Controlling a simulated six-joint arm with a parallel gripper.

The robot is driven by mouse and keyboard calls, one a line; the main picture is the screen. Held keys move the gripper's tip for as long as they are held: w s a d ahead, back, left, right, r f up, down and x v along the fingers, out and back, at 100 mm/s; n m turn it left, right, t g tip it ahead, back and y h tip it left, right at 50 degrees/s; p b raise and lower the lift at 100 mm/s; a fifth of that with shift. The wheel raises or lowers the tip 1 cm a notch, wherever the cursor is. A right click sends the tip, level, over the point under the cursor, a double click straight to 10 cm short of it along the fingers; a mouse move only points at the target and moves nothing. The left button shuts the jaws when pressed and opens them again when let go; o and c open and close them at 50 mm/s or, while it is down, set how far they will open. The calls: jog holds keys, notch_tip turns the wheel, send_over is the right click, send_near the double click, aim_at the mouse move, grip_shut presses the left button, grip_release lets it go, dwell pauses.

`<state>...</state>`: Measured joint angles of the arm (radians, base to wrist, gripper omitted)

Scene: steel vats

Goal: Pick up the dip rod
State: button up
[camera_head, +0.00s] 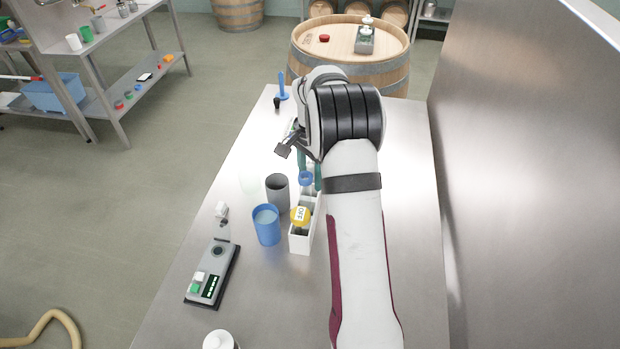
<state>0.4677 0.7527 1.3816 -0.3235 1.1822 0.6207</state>
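I cannot tell for sure which thing is the dip rod. A thin blue upright piece on a flat foot (283,86) stands at the far left corner of the steel table (400,140), with a small black-topped piece (277,102) just in front of it. My gripper (296,146) is over the middle of the table, nearer than the blue piece. The wrist hides most of it, and only a dark part shows at its left. Its fingers and anything between them cannot be made out.
A meter (211,275) lies front left. A steel wall (520,180) bounds the right.

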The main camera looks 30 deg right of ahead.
jog(key=shift+f, duration=0.6)
grip_shut()
jog(key=r, duration=0.9)
jog(key=shift+w+a+r, duration=0.1)
jog(key=shift+a+r, duration=0.1)
jog(key=s+a+r, duration=0.1)
jog(key=a+r, duration=0.2)
jog(key=a, duration=0.9)
jog(key=shift+s+a+r, duration=0.15)
jog(key=shift+a+r, duration=0.25)
